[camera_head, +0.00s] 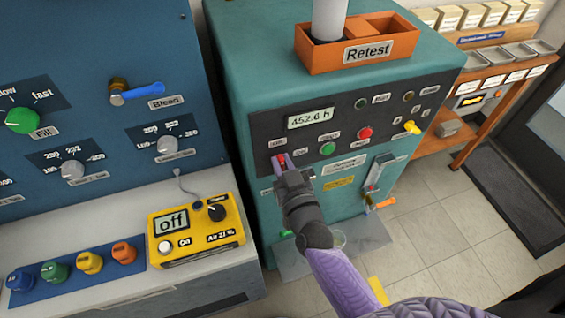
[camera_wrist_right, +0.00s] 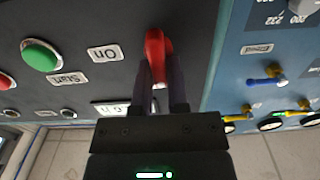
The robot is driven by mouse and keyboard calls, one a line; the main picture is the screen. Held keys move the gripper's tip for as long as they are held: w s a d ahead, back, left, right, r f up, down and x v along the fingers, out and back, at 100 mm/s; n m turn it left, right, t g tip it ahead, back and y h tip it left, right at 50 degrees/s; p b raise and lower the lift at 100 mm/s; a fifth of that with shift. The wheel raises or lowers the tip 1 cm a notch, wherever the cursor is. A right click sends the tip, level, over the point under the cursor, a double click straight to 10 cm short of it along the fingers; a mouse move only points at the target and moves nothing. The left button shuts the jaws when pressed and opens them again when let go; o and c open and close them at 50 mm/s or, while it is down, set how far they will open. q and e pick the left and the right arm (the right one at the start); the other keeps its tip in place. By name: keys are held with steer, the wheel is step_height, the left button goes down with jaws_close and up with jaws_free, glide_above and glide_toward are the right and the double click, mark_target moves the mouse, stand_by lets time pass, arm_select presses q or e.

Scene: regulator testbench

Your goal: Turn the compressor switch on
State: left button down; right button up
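The compressor is the teal cabinet (camera_head: 240,70) with a dark control panel. Its red switch lever (camera_head: 282,159) sits at the left end of the panel, and it also shows in the right wrist view (camera_wrist_right: 155,45). An "On" label (camera_wrist_right: 103,53) is left of the lever in the wrist view. My right gripper (camera_head: 283,162) is at the lever, with a finger on each side and the red part filling the gap between the tips. The fingers hide part of the lever, so its exact position is hard to tell. My left gripper is not in view.
A green button (camera_head: 327,149) and a red button (camera_head: 365,132) are close to the right of the switch. An orange "Retest" bin (camera_head: 310,58) stands on top of the cabinet. A blue panel (camera_head: 100,90) and a yellow meter reading "off" (camera_head: 196,229) are at the left.

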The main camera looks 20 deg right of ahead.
jaws_close()
steer(key=m, duration=0.3)
steer(key=shift+d, duration=0.15)
steer(key=m, duration=0.5)
steer(key=f+m+b, duration=0.1)
steer(key=m, duration=0.4)
steer(key=d+m, duration=0.1)
steer(key=m, duration=0.3)
steer(key=shift+f+m, duration=0.15)
steer(key=shift+m, duration=0.25)
stand_by(0.4)
